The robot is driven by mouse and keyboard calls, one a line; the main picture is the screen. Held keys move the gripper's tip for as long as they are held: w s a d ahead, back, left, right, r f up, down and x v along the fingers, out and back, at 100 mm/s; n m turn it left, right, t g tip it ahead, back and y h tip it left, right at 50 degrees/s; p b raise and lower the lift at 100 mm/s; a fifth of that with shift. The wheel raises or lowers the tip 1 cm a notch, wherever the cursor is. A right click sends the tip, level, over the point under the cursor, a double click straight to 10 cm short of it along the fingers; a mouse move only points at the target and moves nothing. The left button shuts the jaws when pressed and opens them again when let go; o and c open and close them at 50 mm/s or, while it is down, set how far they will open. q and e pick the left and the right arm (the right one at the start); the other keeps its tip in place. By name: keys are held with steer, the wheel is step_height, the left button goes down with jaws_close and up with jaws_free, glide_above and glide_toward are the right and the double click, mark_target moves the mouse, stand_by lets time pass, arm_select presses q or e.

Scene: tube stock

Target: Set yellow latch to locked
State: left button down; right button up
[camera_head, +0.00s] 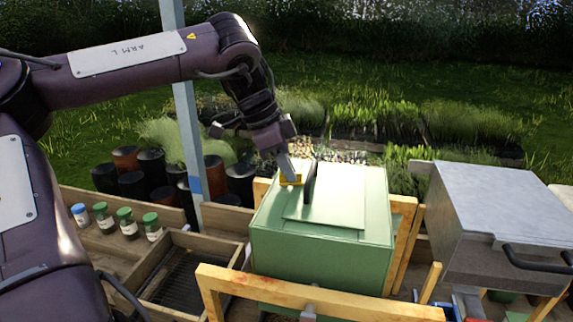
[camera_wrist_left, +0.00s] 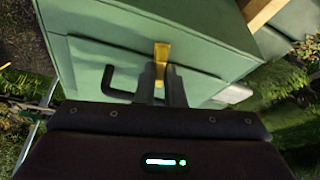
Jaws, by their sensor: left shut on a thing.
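The yellow latch (camera_head: 291,181) is on the green box (camera_head: 320,257), beside a black handle (camera_head: 310,184). My left gripper (camera_head: 286,171) reaches down to it from the upper left and is shut on it. In the left wrist view the yellow latch (camera_wrist_left: 162,51) shows just beyond the dark fingers of my left gripper (camera_wrist_left: 162,82). The fingers hide part of it, and I cannot tell its exact setting. The black handle (camera_wrist_left: 109,83) is left of the fingers there. My right gripper is not in view.
A grey-lidded box (camera_head: 510,200) with a black handle stands at the right. A wooden frame (camera_head: 300,287) stands in front of the green box. Several small jars (camera_head: 128,223) and a wooden tray (camera_head: 190,240) are at the left. A grey post (camera_head: 187,130) rises behind.

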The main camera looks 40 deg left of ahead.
arm_select(q)
steer(key=shift+m+g+h, duration=0.4)
steer(key=shift+m, duration=1.2)
steer(key=c, duration=1.5)
jaws_free()
steer(key=shift+a+r, duration=0.2)
steer(key=shift+r, duration=0.2)
steer(key=b+v, duration=0.1)
steer(key=v, duration=0.6)
steer(key=shift+d, duration=0.15)
